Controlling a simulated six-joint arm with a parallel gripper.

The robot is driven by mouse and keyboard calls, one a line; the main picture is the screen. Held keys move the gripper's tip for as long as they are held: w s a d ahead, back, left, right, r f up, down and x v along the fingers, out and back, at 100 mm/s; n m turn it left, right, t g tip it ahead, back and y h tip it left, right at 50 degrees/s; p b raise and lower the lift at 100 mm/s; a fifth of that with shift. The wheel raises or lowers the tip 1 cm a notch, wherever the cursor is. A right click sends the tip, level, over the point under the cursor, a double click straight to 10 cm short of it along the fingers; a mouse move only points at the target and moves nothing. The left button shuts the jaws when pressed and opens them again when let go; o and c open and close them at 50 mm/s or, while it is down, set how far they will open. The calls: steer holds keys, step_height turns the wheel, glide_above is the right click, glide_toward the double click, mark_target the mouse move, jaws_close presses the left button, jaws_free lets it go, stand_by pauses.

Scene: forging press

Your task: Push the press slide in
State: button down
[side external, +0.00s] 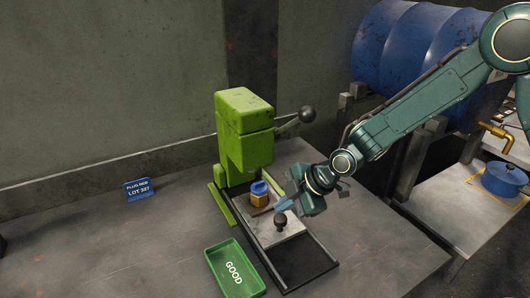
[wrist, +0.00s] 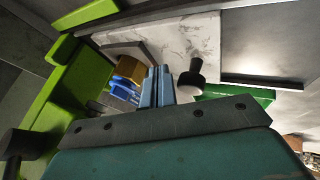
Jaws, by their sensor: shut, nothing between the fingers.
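The press slide (side external: 290,232) is a pale metal plate on dark rails, standing partly out in front of the green press (side external: 245,138). It also shows in the wrist view (wrist: 195,42). A black knob (side external: 281,221) stands on the slide, seen too in the wrist view (wrist: 191,76). A brass-coloured part with a blue piece (side external: 259,192) sits at the slide's press end. My gripper (side external: 280,207) is shut and empty, its blue fingers (wrist: 158,72) low over the slide between the part and the knob. I cannot tell whether they touch anything.
A green GOOD tray (side external: 234,270) lies left of the rails. A lever with a black ball (side external: 307,114) sticks out from the press. The bench's left part is mostly clear.

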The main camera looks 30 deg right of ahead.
steer(key=v, duration=0.8)
steer(key=s+a, duration=0.3)
steer(key=s, duration=0.9)
steer(key=shift+s+f, duration=0.4)
steer(key=shift+f, duration=0.1)
steer(key=shift+a+f, duration=0.15)
steer(key=shift+a, duration=0.05)
steer(key=shift+x, duration=5)
steer(key=shift+w, duration=2)
